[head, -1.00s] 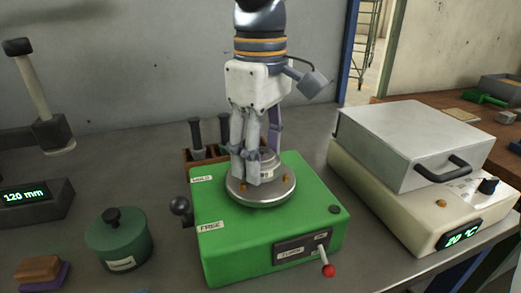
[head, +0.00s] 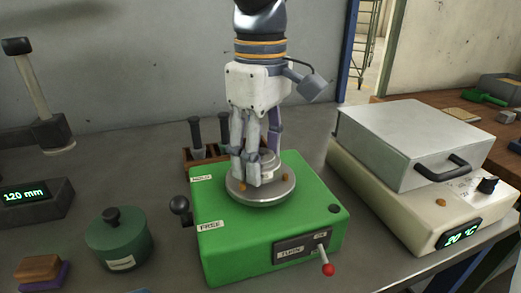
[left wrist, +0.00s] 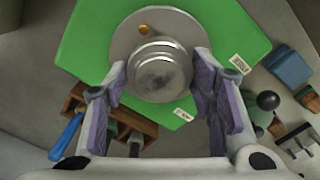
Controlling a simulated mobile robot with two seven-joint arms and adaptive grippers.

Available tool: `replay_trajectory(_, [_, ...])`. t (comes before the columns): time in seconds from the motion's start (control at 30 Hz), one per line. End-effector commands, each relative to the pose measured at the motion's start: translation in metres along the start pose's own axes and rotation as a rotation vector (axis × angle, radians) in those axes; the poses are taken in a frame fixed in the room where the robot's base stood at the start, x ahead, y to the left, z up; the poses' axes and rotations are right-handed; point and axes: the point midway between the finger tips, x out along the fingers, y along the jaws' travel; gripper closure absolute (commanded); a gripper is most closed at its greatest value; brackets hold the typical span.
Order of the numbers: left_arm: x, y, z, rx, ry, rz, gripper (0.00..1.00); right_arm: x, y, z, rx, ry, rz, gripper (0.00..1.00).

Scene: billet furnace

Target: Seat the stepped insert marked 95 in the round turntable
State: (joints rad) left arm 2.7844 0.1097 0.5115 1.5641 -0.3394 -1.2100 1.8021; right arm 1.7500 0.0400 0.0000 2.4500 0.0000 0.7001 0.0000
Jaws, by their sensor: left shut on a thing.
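The round turntable (head: 282,192) is a grey metal disc on top of a green box (head: 222,252). The stepped insert (head: 268,163) is a grey stepped round piece, low over the disc, partly hidden by my fingers. In the left wrist view the insert (left wrist: 158,72) lies between my fingers, in front of the turntable disc (left wrist: 122,38). My left gripper (head: 250,170) points down and is shut on the insert. I cannot tell whether the insert is fully seated, and no 95 mark is readable. My right gripper is not in view.
The green box has a side knob (head: 180,205) by labels HOLD and FREE, and a red-tipped lever (head: 327,268) in front. A wooden rack (head: 188,155) stands behind. A green lidded pot (head: 118,240) is at left, a heater-like unit (head: 400,200) at right.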

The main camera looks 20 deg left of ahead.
Motion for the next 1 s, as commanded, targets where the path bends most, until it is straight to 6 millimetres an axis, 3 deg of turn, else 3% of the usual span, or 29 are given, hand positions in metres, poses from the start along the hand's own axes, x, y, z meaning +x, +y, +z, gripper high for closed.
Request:
replay_trajectory(0.27, [0.004, 0.0, 0.0, 0.0, 0.0, 0.002, 1.0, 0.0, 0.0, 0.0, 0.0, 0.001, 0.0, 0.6])
replay_trajectory(0.3, [0.004, 0.0, 0.0, 0.0, 0.0, 0.003, 0.47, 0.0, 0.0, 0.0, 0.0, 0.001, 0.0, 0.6])
replay_trajectory(0.33, [0.004, 0.0, 0.0, 0.0, 0.0, 0.003, 0.41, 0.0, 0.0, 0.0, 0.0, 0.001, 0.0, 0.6])
replay_trajectory(0.67, [0.004, 0.0, 0.0, 0.0, 0.0, 0.0, 0.41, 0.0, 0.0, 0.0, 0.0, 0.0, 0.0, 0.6])
replay_trajectory(1.0, [-0.031, 0.001, 0.0, 0.0, 0.002, 0.002, 0.41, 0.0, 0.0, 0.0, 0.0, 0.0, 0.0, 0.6])
